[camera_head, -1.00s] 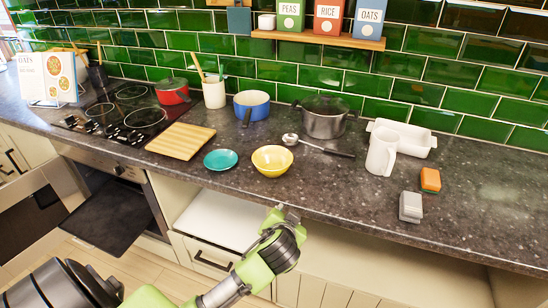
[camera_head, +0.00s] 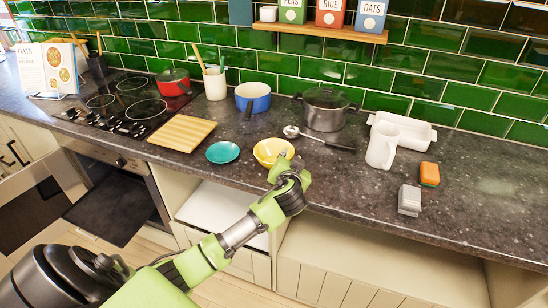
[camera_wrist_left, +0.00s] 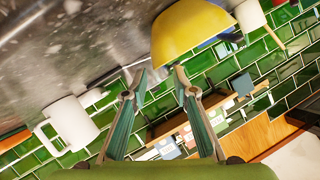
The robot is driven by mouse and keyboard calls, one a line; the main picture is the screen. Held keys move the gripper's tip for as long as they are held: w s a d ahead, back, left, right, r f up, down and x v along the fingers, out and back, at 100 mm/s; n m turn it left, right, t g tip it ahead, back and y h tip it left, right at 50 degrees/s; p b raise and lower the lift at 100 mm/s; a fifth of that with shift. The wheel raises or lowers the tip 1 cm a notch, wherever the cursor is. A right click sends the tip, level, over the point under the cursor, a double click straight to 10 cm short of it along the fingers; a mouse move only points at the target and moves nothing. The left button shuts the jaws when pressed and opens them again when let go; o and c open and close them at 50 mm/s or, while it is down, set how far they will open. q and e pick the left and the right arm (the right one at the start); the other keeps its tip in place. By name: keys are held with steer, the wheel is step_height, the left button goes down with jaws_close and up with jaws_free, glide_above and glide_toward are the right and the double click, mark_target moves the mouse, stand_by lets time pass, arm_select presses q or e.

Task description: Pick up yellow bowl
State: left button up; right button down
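The yellow bowl (camera_head: 267,149) stands upright on the dark countertop near its front edge, just right of a teal plate. My left gripper (camera_head: 281,160) is at the bowl's near right side and hides part of its rim in the head view. In the left wrist view the yellow bowl (camera_wrist_left: 188,28) shows at the top, beyond the fingertips. The fingers of my left gripper (camera_wrist_left: 158,76) are apart with nothing between them. I cannot tell whether a fingertip touches the bowl. My right gripper is not in view.
The teal plate (camera_head: 223,152) and cutting board (camera_head: 182,133) lie left of the bowl. A ladle (camera_head: 318,140), blue pot (camera_head: 252,98) and grey pot (camera_head: 325,110) are behind it. A white jug (camera_head: 382,148) stands farther right. Counter between bowl and jug is mostly clear.

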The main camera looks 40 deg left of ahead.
mark_target(292, 154)
arm_select(q)
steer(key=p+x, duration=0.1)
steer(key=x, duration=0.3)
steer(key=shift+w+f, duration=0.15)
steer(key=shift+f, duration=0.05)
steer(key=shift+w+a+f, duration=0.1)
steer(key=shift+w+f, duration=0.1)
steer(key=shift+w, duration=0.1)
jaws_close()
